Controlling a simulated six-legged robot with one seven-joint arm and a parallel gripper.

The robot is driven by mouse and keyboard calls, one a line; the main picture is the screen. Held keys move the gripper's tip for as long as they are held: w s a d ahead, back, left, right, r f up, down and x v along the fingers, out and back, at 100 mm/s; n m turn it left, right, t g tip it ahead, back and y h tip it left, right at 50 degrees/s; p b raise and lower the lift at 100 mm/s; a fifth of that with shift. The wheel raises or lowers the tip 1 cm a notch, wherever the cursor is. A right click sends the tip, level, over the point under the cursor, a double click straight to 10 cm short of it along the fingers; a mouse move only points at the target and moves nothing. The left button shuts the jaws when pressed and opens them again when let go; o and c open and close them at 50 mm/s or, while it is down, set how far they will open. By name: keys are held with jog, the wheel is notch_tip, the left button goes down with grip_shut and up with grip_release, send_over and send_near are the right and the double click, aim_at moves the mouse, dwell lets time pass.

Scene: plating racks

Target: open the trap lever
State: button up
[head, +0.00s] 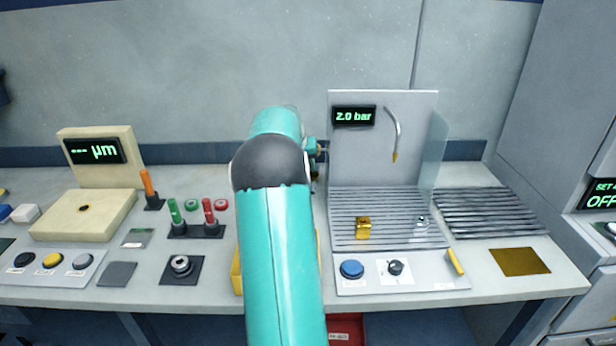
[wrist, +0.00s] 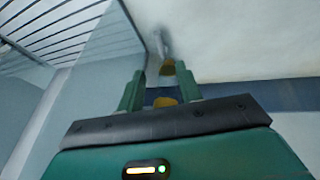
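No label in view names the trap lever. A short yellow handle (head: 455,262) sits tilted at the right front of the rinse station panel (head: 430,275); I cannot tell for sure that it is the trap lever. My gripper (wrist: 158,88) shows in the wrist view with its two green fingers apart. A blurred grey nozzle with a yellow tip (wrist: 167,68) shows beyond the fingers. A yellow patch (wrist: 165,102) shows between them, partly hidden by the gripper body; no grip on it is visible. In the head view my arm hides most of the gripper.
The station has a "2.0 bar" display (head: 354,116), a curved nozzle (head: 397,135), a clear side shield (head: 436,150), a blue button (head: 352,270) and a black knob (head: 396,267). A small gold block (head: 363,228) stands on the slats. Upright coloured handles (head: 208,212) stand left.

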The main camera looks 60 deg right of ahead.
aim_at(313, 189)
jog(key=v, duration=0.3)
jog(key=shift+f, duration=0.1)
jog(key=c, duration=0.3)
jog(key=w+f+g, duration=0.1)
jog(key=f, duration=0.1)
jog(key=w+a+f+m+g+h, duration=0.1)
jog(key=w+f, duration=0.1)
jog(key=w+f+g+h, duration=0.1)
jog(key=w+f, duration=0.1)
jog(key=shift+w+a+m+g, duration=0.1)
jog(key=shift+a+m+g, duration=0.1)
jog(key=shift+m+g, duration=0.15)
grip_shut()
jog(key=x, duration=1)
